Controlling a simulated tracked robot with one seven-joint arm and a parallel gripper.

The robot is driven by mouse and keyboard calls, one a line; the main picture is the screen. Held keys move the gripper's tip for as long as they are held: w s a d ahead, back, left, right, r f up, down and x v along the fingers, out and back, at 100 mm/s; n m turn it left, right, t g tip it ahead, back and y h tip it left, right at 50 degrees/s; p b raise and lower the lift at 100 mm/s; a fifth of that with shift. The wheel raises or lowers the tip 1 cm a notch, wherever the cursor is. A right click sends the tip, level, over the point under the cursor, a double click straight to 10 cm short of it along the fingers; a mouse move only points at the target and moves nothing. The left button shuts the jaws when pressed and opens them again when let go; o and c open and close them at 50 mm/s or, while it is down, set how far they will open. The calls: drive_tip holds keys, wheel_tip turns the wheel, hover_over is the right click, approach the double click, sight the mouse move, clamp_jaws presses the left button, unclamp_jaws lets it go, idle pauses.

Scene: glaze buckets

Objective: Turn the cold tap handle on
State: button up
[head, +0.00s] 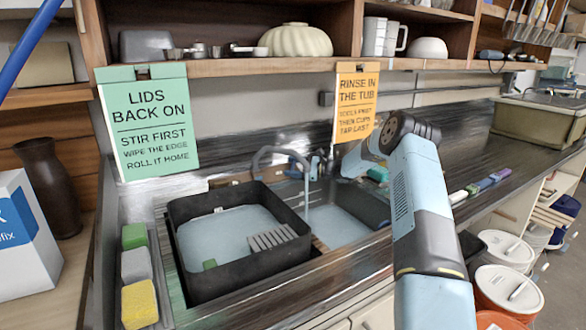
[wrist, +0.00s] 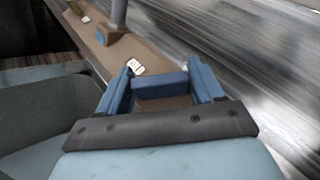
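A grey curved faucet (head: 270,152) rises behind the sink. In the wrist view its post (wrist: 118,14) stands on the brown ledge at the top. Small dark-blue parts show beside the faucet in the head view, too small to tell apart. My gripper (wrist: 160,82) is over the ledge, its two blue fingers apart. A blue bar (wrist: 160,86), which looks like the cold tap handle, lies across the gap between them. I cannot tell whether the fingers touch it. A white label (wrist: 137,67) lies just beyond the left finger.
A black tub (head: 185,265) of bluish water stands in the left of the sink, with a grey ribbed block in it. Green, grey and yellow sponges (head: 139,303) line the left edge. A shelf (head: 225,67) and hanging signs (head: 150,122) are above. Lidded buckets (head: 508,290) stand at right.

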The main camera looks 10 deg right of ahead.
drive_tip(key=c, duration=0.5)
drive_tip(key=shift+o, duration=0.2)
drive_tip(key=shift+n+g, duration=1.9)
drive_tip(key=shift+g, duration=0.3)
drive_tip(key=shift+f, duration=0.1)
drive_tip(key=o, duration=1)
drive_tip(key=shift+c, duration=0.2)
drive_tip(key=shift+d, duration=0.2)
